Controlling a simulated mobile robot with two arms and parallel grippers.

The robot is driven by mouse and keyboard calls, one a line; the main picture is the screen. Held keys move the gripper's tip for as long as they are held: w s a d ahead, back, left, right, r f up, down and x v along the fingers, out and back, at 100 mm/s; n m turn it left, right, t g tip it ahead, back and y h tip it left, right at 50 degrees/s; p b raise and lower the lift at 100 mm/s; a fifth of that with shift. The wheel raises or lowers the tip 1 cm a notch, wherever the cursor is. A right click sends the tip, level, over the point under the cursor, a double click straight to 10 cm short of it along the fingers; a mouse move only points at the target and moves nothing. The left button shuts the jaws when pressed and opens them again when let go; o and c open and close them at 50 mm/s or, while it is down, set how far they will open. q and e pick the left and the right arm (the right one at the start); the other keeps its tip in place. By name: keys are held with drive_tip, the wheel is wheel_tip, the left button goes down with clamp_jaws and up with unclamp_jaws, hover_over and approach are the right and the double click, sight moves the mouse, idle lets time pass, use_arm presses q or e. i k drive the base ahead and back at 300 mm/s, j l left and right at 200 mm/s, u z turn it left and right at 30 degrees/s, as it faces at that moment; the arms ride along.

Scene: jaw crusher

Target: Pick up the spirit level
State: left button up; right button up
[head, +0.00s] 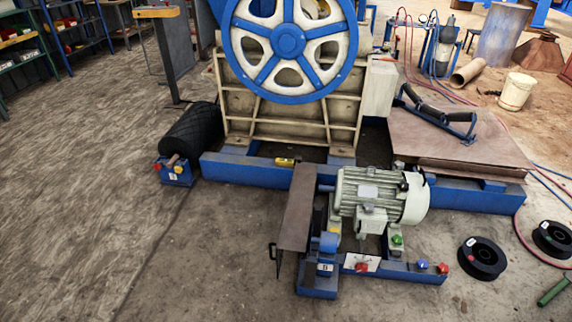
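A small yellow block with a dark middle, which looks like the spirit level (285,162), lies on the blue base beam (240,171) of the jaw crusher, in front of the cream ribbed frame. It is small in the head view, so its vial and markings cannot be made out. Nothing covers it. Neither of my grippers shows in the head view.
A grey motor (383,195) on a blue frame and an upright brown guard plate (298,207) stand in front of the beam. A black roller (191,136) lies at its left end. Black spools (482,258) are at right. Floor at front left is clear.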

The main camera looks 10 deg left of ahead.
sight(279, 162)
drive_tip(key=i+j+u, duration=1.1)
drive_tip(key=u, duration=0.15)
drive_tip(key=i+j+u, duration=0.25)
drive_tip(key=i+u, duration=0.15)
drive_tip(key=i+z, duration=0.3)
drive_tip(key=i, duration=0.2)
drive_tip(key=i+j+z, duration=0.3)
drive_tip(key=i, duration=0.25)
drive_tip(key=l, duration=0.1)
